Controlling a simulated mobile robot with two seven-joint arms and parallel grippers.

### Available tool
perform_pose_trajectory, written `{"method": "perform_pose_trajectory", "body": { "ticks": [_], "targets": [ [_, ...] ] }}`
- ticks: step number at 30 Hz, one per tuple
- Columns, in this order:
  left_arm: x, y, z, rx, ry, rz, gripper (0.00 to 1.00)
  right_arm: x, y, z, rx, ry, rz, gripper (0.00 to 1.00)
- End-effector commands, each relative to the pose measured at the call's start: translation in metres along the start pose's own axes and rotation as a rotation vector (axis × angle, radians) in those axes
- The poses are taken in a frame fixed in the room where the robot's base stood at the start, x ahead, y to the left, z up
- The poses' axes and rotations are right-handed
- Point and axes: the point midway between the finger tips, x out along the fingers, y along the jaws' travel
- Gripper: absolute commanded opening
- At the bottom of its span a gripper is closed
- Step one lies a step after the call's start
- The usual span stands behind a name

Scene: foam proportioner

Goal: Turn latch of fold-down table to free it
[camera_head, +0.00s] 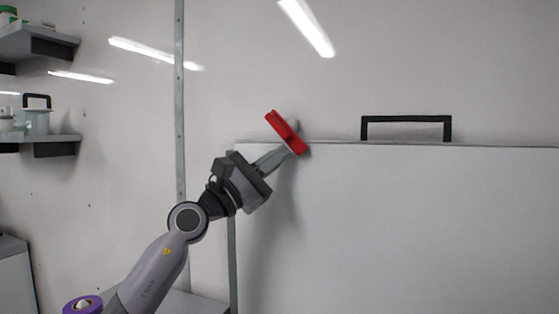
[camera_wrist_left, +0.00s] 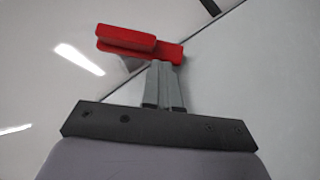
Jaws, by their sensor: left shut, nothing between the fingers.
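The red latch (camera_head: 284,131) sits at the top edge of the white fold-down table (camera_head: 400,220), near its left corner. It is tilted, running from upper left to lower right. My left gripper (camera_head: 289,149) is shut and empty, with its fingertips at the lower part of the latch. In the left wrist view the red latch (camera_wrist_left: 130,42) lies just beyond the closed fingertips (camera_wrist_left: 167,64). The fingers overlap the latch's lower edge there; I cannot tell whether they touch it. My right gripper is not in view.
A black handle (camera_head: 406,119) stands above the table's top edge. Wall shelves (camera_head: 40,45) with containers are at the far left. A vertical metal strip (camera_head: 180,90) runs up the wall.

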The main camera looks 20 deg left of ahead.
Motion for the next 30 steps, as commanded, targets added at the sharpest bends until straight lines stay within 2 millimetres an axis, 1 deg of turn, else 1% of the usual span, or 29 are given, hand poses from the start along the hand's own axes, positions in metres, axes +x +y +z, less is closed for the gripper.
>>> {"method": "perform_pose_trajectory", "body": {
  "ticks": [1, 6, 11, 18, 24, 30],
  "targets": [
    [0.004, 0.000, 0.004, -0.037, 0.000, 0.030, 0.00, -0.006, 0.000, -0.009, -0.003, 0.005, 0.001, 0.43],
    [0.010, -0.003, 0.010, -0.155, 0.001, 0.145, 0.00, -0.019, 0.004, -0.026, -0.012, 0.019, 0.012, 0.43],
    [0.016, -0.007, 0.015, -0.265, 0.002, 0.254, 0.00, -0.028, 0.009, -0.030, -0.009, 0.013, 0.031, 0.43],
    [0.022, -0.013, 0.022, -0.402, 0.002, 0.397, 0.00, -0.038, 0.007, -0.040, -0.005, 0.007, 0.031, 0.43],
    [0.027, -0.014, 0.026, -0.492, 0.001, 0.489, 0.00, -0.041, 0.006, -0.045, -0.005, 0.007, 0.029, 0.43],
    [0.030, -0.015, 0.029, -0.547, 0.001, 0.544, 0.00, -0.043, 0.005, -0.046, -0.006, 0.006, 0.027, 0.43]
  ]
}}
